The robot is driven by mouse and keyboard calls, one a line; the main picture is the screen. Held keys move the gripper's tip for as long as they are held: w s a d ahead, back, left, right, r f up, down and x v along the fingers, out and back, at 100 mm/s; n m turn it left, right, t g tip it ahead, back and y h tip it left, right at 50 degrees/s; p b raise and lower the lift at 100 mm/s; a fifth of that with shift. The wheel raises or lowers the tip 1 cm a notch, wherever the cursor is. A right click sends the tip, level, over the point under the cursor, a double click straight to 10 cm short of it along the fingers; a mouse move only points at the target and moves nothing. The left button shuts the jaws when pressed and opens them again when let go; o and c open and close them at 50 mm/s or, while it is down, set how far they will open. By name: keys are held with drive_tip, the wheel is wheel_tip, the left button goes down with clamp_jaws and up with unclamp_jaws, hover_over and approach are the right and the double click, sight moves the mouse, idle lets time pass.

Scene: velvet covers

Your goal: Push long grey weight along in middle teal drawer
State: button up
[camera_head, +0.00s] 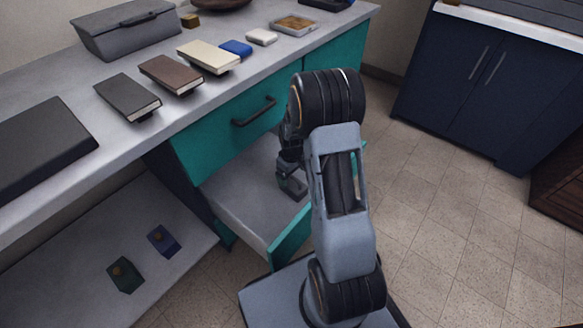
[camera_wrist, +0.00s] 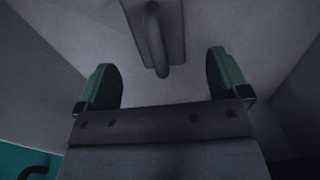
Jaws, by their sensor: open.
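The middle teal drawer (camera_head: 245,205) is pulled open below the counter, its pale inside bare around my gripper. My gripper (camera_head: 289,180) reaches down into it, partly hidden behind my arm. In the wrist view my gripper (camera_wrist: 163,78) is open, with its two green-tipped fingers well apart. The long grey weight (camera_wrist: 174,22) lies on the drawer floor beyond the fingers, cut off by the top edge. Its rounded handle points toward the gap between the fingertips; I cannot tell whether anything touches. A grey piece beside the gripper in the head view (camera_head: 297,188) looks like the weight.
A closed teal drawer with a dark handle (camera_head: 254,111) is above the open one. Books, a grey case (camera_head: 128,32) and small items stand on the counter (camera_head: 185,110). Two small dark blocks lie on a low shelf (camera_head: 70,245). The tiled floor at right is clear.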

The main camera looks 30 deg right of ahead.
sight(293, 184)
drive_tip(key=shift+f+b, duration=0.9)
drive_tip(key=shift+f, duration=1.9)
clamp_jaws()
